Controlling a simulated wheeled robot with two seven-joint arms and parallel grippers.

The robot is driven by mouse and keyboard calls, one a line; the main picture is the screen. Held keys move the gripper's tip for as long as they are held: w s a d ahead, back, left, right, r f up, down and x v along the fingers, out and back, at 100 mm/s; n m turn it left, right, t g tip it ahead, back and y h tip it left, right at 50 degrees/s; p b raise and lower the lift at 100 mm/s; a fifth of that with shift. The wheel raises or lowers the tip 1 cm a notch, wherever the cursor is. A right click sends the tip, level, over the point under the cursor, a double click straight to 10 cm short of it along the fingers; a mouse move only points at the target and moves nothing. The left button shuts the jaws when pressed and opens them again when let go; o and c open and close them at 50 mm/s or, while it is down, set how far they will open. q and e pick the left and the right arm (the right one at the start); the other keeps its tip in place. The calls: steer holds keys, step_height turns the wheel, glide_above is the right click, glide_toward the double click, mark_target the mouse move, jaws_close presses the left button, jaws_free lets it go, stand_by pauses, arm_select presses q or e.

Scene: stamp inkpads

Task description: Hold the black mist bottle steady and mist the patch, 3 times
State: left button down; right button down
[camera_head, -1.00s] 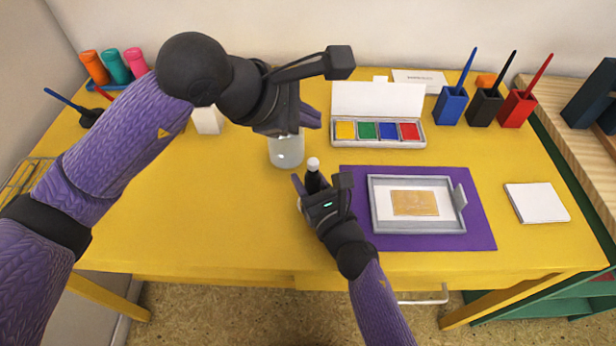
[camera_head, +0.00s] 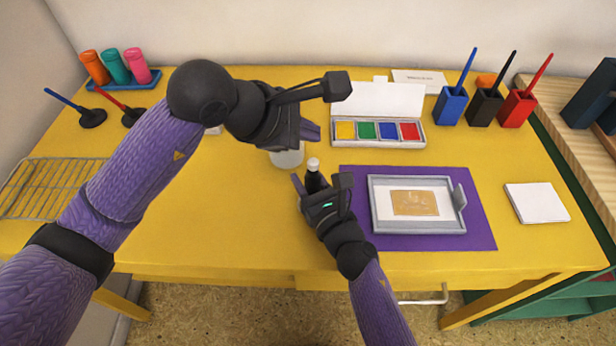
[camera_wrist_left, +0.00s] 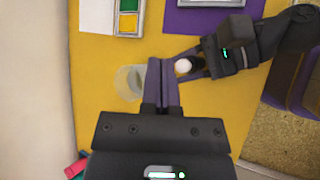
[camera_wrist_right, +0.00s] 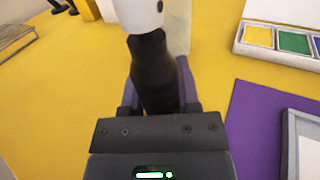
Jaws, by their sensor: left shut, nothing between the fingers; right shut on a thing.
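The black mist bottle (camera_head: 313,180) with a white top stands upright between the fingers of my right gripper (camera_head: 312,184). In the right wrist view the bottle (camera_wrist_right: 152,75) fills the space between the fingers, its white top cut off by the frame edge. My left gripper (camera_head: 312,131) is shut and empty, above and behind the bottle. In the left wrist view its closed fingers (camera_wrist_left: 162,62) point toward the bottle's white top (camera_wrist_left: 183,66), beside it in the picture. The patch (camera_head: 415,203) is a tan rectangle in a grey-framed tray (camera_head: 372,216) on a purple mat (camera_head: 483,228).
A translucent cup (camera_head: 287,159) stands just behind the bottle, partly hidden by my left gripper. An open ink box (camera_head: 378,141) stands at the back. A white pad (camera_head: 537,202) lies at right. A wire rack (camera_head: 45,187) lies at left. The table's front left is clear.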

arm_select(q)
steer(key=shift+f, duration=1.7)
stand_by(0.6)
steer(key=shift+f, duration=0.55)
steer(key=shift+r, duration=0.6)
step_height(320, 180, up, 6)
stand_by(0.4)
